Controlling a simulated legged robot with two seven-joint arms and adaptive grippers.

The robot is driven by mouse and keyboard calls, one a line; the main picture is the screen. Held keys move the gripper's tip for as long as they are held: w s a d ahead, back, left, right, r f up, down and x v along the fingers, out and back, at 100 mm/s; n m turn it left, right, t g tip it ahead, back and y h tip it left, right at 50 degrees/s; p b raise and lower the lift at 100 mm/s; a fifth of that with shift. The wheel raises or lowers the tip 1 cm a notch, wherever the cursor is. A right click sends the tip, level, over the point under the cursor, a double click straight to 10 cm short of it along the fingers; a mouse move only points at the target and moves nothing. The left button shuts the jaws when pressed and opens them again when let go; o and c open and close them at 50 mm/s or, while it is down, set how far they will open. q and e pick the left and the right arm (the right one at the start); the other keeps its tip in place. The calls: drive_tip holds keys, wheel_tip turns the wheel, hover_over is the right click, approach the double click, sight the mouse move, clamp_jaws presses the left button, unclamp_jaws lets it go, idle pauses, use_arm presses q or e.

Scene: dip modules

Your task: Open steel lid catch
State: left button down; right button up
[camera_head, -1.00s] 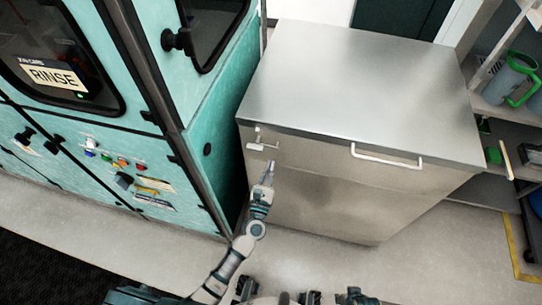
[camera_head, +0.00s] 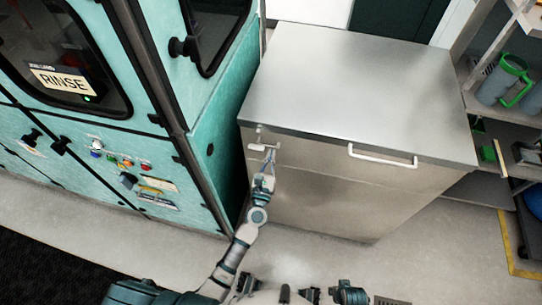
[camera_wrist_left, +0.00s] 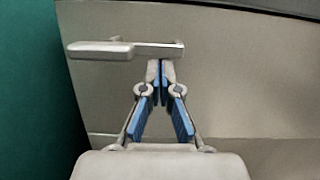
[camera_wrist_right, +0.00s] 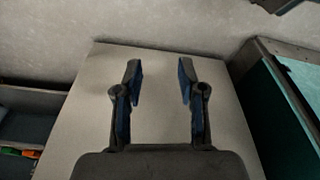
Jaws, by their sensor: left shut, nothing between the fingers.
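The steel lid catch (camera_head: 262,146) is a small pale handle on the front of the steel chest (camera_head: 330,205), near the upper left corner under the lid (camera_head: 350,85). In the left wrist view the catch (camera_wrist_left: 105,50) lies roughly level, its thick end to the left. My left gripper (camera_head: 268,168) is shut and empty, its fingertips (camera_wrist_left: 160,64) at the catch's lower edge near its right part. I cannot tell whether they touch it. The lid is down. My right gripper (camera_wrist_right: 158,72) is open and empty, in front of a pale flat surface.
A white bar handle (camera_head: 382,158) runs along the lid's front edge. A teal cabinet (camera_head: 95,150) marked RINSE stands close on the left. Shelves with a green-handled jug (camera_head: 505,80) stand on the right. The floor (camera_head: 420,250) in front is clear.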

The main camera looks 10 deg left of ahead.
use_arm(q)
drive_tip(key=shift+d+r+n+y, duration=0.1)
drive_tip(key=shift+r+n+y, duration=0.3)
drive_tip(key=shift+r+n, duration=0.4)
drive_tip(key=shift+d+n, duration=0.1)
drive_tip(key=shift+n, duration=0.4)
use_arm(e)
drive_tip(key=shift+f, duration=0.2)
drive_tip(key=shift+r, duration=0.1)
